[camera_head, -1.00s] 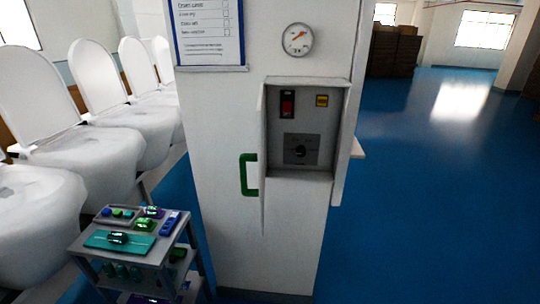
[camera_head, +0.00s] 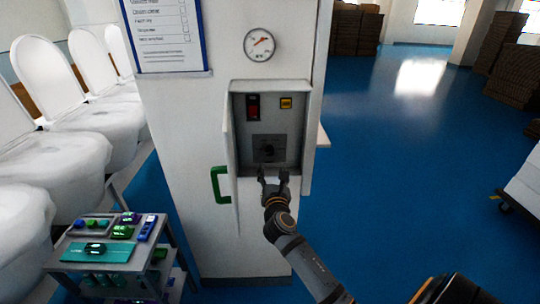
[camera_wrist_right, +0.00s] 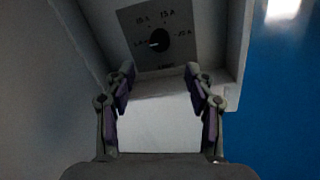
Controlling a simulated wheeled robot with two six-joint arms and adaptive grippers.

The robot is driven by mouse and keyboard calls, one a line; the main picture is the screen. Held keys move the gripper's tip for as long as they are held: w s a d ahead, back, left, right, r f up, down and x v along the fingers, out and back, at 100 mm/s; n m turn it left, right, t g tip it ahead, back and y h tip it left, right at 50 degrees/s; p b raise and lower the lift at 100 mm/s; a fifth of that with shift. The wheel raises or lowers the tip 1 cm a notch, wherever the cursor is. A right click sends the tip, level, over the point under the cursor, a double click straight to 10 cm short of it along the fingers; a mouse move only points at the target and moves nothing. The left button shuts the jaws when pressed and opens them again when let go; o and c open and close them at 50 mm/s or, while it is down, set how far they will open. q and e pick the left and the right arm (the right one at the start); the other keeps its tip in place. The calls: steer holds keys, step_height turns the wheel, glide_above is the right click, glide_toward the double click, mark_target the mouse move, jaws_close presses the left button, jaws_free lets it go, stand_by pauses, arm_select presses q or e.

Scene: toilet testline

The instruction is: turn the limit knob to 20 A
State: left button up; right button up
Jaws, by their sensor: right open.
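The limit knob (camera_head: 268,150) is a black round knob on a dark grey plate, low inside an open recessed box in the white pillar. In the right wrist view the knob (camera_wrist_right: 159,40) shows a small white mark on its left side, toward the leftmost label. The labels 10 A and 15 A stand above it and 20 A at its right. My right gripper (camera_head: 273,175) is open and empty, just below and in front of the knob plate. Its two fingers (camera_wrist_right: 160,72) are spread below the knob, not touching it. My left gripper is not in view.
The box (camera_head: 234,140) has side walls and an open door at the left with a green handle (camera_head: 217,185). A red switch (camera_head: 253,107) and yellow button (camera_head: 286,103) sit above the knob. A gauge (camera_head: 259,45) is higher. A cart (camera_head: 60,265) stands lower left.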

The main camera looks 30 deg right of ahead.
mark_target(270, 153)
steer(key=p+x, duration=0.2)
steer(key=x, duration=0.8)
steer(key=shift+w+f, duration=0.1)
steer(key=shift+c, duration=0.4)
jaws_close()
